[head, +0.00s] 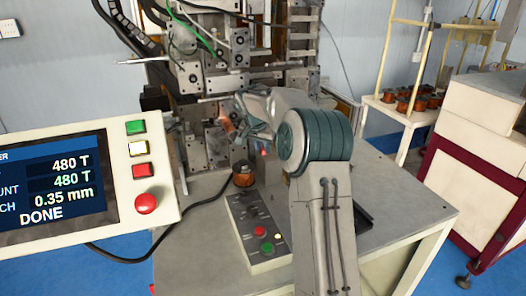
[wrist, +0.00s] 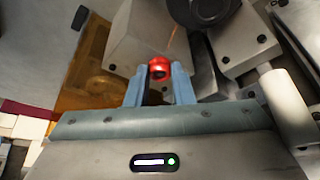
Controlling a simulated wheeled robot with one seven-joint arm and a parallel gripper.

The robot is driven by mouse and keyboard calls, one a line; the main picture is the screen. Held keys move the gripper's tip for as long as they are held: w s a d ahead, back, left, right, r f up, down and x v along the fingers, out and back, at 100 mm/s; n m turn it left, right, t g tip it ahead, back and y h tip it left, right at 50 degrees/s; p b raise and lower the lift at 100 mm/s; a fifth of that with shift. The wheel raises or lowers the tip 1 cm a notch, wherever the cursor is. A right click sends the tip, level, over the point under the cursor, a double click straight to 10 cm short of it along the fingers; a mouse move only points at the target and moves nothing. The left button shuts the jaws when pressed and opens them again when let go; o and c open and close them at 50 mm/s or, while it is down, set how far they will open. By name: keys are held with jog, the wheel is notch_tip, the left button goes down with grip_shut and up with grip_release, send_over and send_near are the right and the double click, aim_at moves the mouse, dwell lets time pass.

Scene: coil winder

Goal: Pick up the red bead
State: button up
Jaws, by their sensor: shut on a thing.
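The red bead (wrist: 159,69) is between the fingertips of my gripper (wrist: 160,82) in the wrist view. It looks shiny and round. My gripper is shut on it, with one blue-grey finger on each side. In the head view the bead shows as a small red spot (head: 264,152) just left of my wrist, in front of the winding machine. My arm hides part of the gripper there, and I cannot tell how far the bead is above the table.
The coil winder (head: 205,75) stands behind my gripper. A control box (head: 258,232) with buttons and a copper coil (head: 243,174) are on the table (head: 400,204). A display panel (head: 75,185) reading DONE is at left. A rack of copper coils (head: 398,111) is at right.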

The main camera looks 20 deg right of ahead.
aim_at(262, 150)
jog(key=shift+r, duration=0.1)
notch_tip(262, 150, up, 10)
dwell(0.4)
